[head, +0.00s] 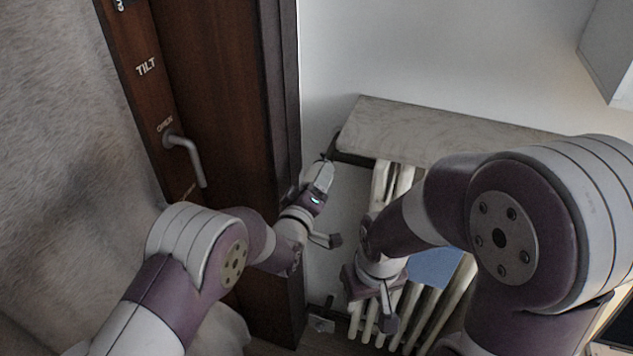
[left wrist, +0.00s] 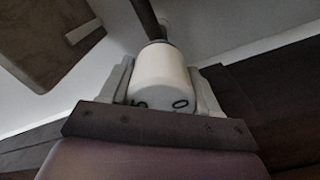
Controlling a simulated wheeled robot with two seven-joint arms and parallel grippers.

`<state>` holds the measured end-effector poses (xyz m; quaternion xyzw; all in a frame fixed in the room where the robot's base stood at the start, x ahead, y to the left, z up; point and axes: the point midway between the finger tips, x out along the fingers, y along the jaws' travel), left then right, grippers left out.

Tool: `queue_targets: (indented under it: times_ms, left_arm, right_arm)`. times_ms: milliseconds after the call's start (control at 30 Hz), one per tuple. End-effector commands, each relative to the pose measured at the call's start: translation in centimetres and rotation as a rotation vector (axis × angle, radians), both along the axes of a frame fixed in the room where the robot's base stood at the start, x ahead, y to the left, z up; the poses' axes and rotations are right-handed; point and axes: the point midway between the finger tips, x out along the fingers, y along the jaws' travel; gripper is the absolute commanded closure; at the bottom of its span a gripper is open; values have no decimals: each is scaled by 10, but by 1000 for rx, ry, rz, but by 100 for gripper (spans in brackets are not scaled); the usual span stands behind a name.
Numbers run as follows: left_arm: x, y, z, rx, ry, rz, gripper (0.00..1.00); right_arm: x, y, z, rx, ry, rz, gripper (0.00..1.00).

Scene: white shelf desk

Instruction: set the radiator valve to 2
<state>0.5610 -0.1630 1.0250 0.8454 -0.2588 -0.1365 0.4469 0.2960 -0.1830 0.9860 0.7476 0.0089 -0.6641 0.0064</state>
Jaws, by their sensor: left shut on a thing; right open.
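The radiator valve is a white round knob (left wrist: 160,72) on a dark pipe. It sits between the two fingers of my left gripper (left wrist: 163,88) in the left wrist view. A dark "0" shows on the knob's near side, with another, partly hidden mark to its left; I see no pointer. In the head view my left gripper (head: 321,176) is at the upper left end of the radiator, shut on the knob and largely covering it. My right gripper (head: 356,285) hangs low in front of the radiator, away from the valve; its fingers are hard to make out.
The white ribbed radiator (head: 384,184) stands under a grey stone sill (head: 428,128). A dark wooden door frame (head: 283,90) rises close left of the valve, with a grey handle (head: 187,155). A pipe fitting (head: 321,325) is low beside the radiator. My right arm covers much of the radiator.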

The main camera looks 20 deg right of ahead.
Motion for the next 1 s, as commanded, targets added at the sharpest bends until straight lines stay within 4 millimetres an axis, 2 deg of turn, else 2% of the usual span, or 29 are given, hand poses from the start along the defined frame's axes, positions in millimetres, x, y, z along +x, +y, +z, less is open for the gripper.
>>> queue_targets:
  times_ms: [367,1000]
  left_arm:
    - [0,0,-5,163,-110,0,69]
    - [0,0,-5,665,-448,0,69]
  right_arm:
    - [0,0,-25,0,0,0,49]
    - [0,0,-80,0,0,0,49]
